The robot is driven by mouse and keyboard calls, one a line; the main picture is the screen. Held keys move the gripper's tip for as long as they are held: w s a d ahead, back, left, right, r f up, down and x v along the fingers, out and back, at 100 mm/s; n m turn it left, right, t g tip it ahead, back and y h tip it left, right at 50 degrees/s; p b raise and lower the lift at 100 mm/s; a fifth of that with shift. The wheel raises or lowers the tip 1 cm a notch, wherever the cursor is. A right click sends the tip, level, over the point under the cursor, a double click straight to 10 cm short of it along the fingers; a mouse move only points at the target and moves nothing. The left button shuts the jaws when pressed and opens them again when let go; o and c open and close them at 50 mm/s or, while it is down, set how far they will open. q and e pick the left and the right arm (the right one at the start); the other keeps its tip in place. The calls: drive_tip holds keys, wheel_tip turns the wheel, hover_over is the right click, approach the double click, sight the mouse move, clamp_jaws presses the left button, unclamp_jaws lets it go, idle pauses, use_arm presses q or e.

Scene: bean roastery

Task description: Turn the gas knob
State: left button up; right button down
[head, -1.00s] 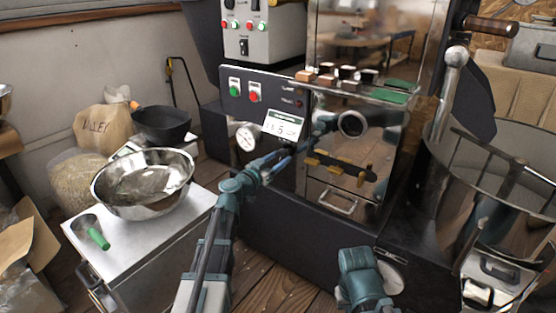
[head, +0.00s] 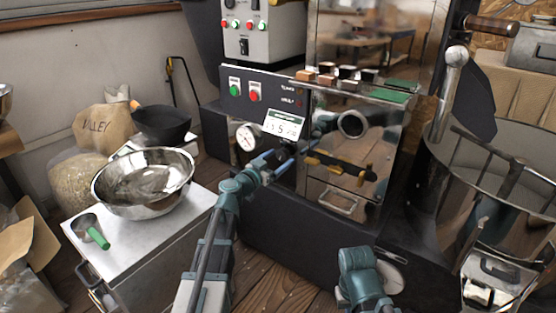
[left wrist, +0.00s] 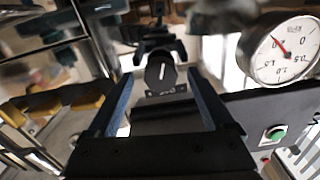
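The gas knob (left wrist: 162,72) is a round dark knob with a white pointer line, seen in the left wrist view. It lies between and just past the two fingertips of my left gripper (left wrist: 160,80). The blue fingers stand apart on either side of it, with a visible gap, so the gripper is open. I cannot tell whether either finger touches it. In the head view my left gripper (head: 284,160) is at the roaster's front panel (head: 262,82), below the digital display; I cannot make out the knob there. Of my right arm only a link shows; its gripper is out of view.
A pressure gauge (head: 247,137) is left of my left gripper, also in the left wrist view (left wrist: 285,48). Green (head: 234,88) and red (head: 254,94) buttons are above. A steel bowl (head: 143,182) and scoop (head: 88,230) stand on a cart at left; a cooling drum (head: 497,190) is at right.

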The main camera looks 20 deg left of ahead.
use_arm(q)
drive_tip(key=v, duration=1.3)
drive_tip(key=shift+s+a, duration=0.15)
drive_tip(key=shift+s, duration=0.2)
